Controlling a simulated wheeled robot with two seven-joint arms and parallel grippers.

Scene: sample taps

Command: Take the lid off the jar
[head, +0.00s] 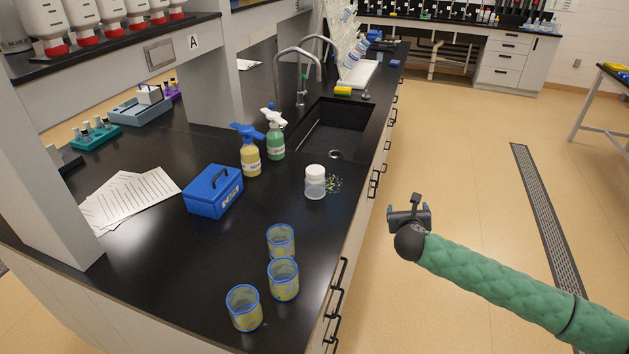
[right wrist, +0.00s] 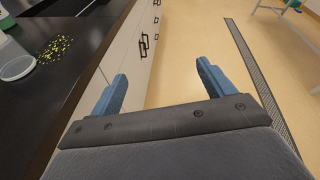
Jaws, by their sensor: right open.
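A small translucent jar (head: 315,186) with a white lid (head: 315,171) stands upright on the black bench near its right edge, beside the sink. The lid sits on top of the jar. In the right wrist view part of the jar (right wrist: 17,68) shows at the left edge. My right gripper (head: 410,208) is out over the floor, to the right of the bench and apart from the jar. In the right wrist view its two blue fingers (right wrist: 160,85) are spread with nothing between them. My left gripper is not in view.
Small yellow-green bits (head: 334,184) lie beside the jar. A yellow bottle (head: 250,158) and a green bottle (head: 275,141) stand behind it, a blue box (head: 213,191) to the left. Several blue-rimmed beakers (head: 283,279) stand nearer. The sink (head: 335,131) lies beyond. The floor aisle is clear.

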